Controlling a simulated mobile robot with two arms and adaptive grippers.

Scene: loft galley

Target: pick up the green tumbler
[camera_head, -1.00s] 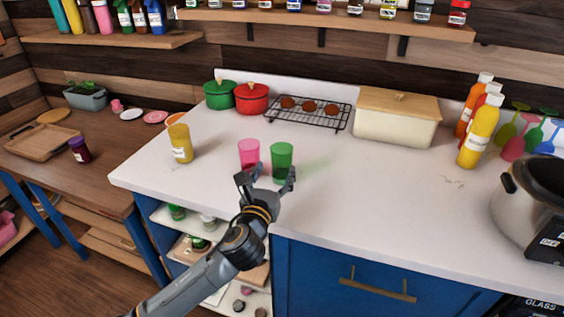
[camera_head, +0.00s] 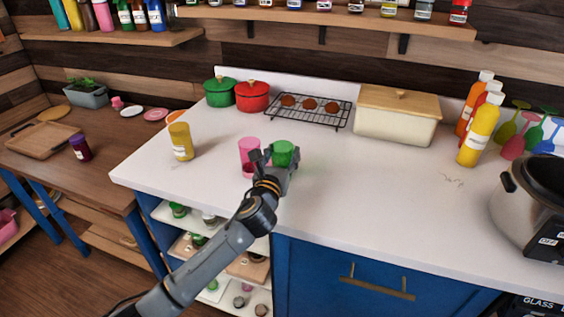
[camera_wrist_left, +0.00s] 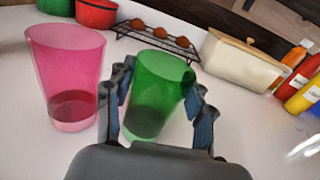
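The green tumbler (camera_head: 283,151) stands upright on the white counter; it also shows in the left wrist view (camera_wrist_left: 158,92). My left gripper (camera_head: 277,160) is at the tumbler, with one finger on each side of it. In the left wrist view the fingers (camera_wrist_left: 160,92) are spread around the tumbler, and a gap shows beside its lower part, so the gripper looks open. In the head view the gripper hides the tumbler's lower part. My right gripper is not in view.
A pink tumbler (camera_head: 249,150) stands close on the left of the gripper, near its left finger. A yellow tumbler (camera_head: 181,142) is farther left. A wire rack (camera_head: 308,112) and a cream bread box (camera_head: 396,118) stand behind.

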